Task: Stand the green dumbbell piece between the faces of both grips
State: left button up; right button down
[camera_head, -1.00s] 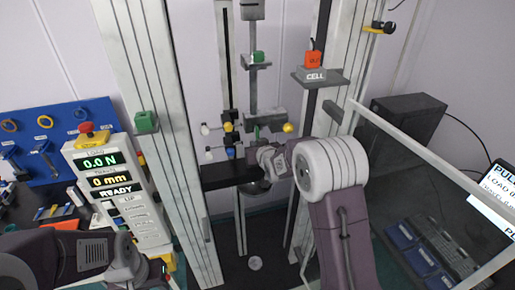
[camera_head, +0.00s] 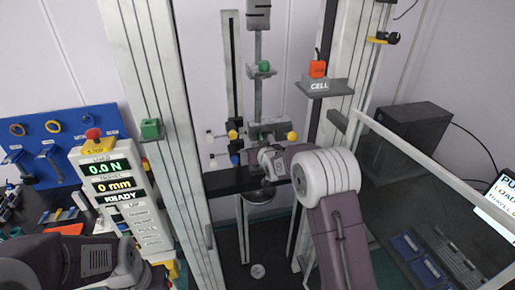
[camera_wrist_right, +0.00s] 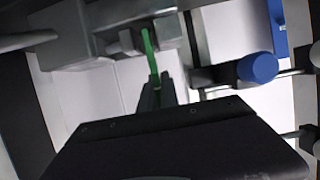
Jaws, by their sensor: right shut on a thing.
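My right gripper (camera_wrist_right: 157,92) is shut on the green dumbbell piece (camera_wrist_right: 150,52), whose free end points away from the fingers. In the right wrist view that end overlaps the grey jaw blocks of a grip (camera_wrist_right: 128,40); whether it touches the faces is unclear. In the head view my right gripper (camera_head: 264,160) is just below the upper grip (camera_head: 268,130), which has yellow knobs, and hides the piece.
The frame's pale uprights (camera_head: 165,150) stand either side of the grips. A grey CELL shelf (camera_head: 320,87) with an orange block juts out at right. A display panel (camera_head: 115,185) reads 0.0 N, 0 mm, READY. A clear guard edge (camera_head: 430,155) runs along the right.

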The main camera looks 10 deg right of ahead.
jog(key=shift+f, duration=0.1)
jog(key=shift+f+b, duration=0.15)
jog(key=shift+b, duration=0.3)
jog(key=c, duration=1.5)
grip_release()
